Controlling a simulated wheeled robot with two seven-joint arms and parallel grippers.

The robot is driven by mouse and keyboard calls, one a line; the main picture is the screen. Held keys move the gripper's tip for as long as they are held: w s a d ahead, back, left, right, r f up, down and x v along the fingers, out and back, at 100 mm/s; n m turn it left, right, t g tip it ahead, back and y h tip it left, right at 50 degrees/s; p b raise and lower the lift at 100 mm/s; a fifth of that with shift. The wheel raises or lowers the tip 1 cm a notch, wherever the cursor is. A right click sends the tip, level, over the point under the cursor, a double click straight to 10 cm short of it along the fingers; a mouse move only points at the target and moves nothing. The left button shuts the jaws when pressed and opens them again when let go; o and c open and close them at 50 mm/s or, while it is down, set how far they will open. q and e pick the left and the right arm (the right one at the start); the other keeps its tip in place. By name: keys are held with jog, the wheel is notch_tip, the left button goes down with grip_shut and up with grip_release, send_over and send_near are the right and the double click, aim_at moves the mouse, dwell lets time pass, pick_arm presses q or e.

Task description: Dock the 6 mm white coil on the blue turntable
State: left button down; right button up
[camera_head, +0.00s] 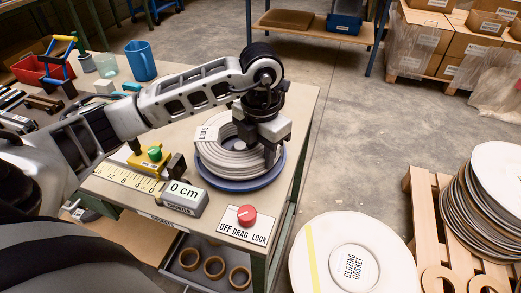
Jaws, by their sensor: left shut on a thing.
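The white coil (218,158), a stack of pale rings with an upside-down tag, is at the right of the workbench. The blue turntable (240,186) shows as a blue rim beneath it. The coil is over the turntable; I cannot tell whether it rests fully on it or is slightly raised. My left gripper (271,152) points down at the coil's right side, shut on the coil; the fingertips are partly hidden. My right gripper is not in view.
A plate with a red knob (246,215) reads OFF, DRAG, LOCK. A blue mug (140,62) and red bin (38,68) stand at the back. A white glazing gasket disc (385,250) is beyond the bench's right edge.

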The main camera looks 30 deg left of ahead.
pick_arm(q)
jog(key=shift+f+b, duration=0.5)
jog(key=shift+b, duration=0.05)
dwell(0.8)
